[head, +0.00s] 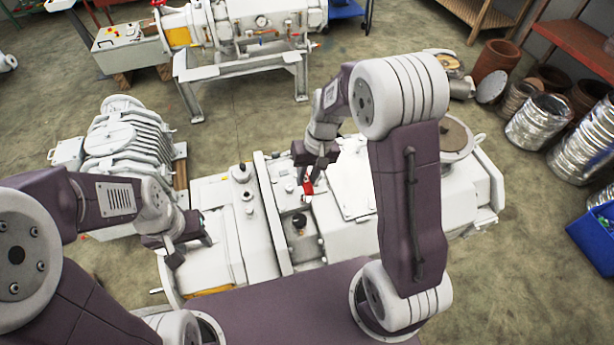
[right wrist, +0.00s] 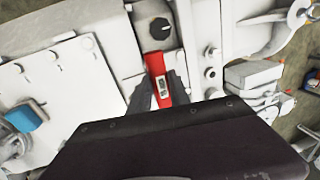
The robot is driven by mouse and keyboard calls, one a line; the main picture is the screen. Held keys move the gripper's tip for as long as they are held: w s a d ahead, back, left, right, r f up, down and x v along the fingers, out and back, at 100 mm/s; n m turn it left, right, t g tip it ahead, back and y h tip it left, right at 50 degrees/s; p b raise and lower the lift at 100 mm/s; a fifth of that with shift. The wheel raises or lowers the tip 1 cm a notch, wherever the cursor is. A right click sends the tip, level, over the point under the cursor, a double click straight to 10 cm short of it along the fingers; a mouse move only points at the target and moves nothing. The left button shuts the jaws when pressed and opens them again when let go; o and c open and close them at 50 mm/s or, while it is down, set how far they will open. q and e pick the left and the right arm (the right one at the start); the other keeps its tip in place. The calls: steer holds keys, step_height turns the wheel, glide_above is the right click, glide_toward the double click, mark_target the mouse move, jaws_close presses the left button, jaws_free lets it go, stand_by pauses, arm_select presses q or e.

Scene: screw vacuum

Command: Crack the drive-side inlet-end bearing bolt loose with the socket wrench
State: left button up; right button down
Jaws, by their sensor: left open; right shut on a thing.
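The white screw vacuum pump (head: 345,180) lies across the middle of the head view. My right gripper (head: 313,168) is over its top and shut on a red tool (head: 308,187). I cannot single out the drive-side inlet-end bearing bolt. My left gripper (head: 190,245) is open and empty above the pump's left end.
A ribbed white machine (head: 125,140) stands at the left. Another pump on a stand (head: 240,72) is at the back. Foil-wrapped drums (head: 537,120) and a blue crate (head: 590,240) are at the right. The floor between the pumps is clear.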

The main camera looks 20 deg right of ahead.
steer(key=shift+r+p, duration=0.8)
steer(key=shift+r, duration=0.35)
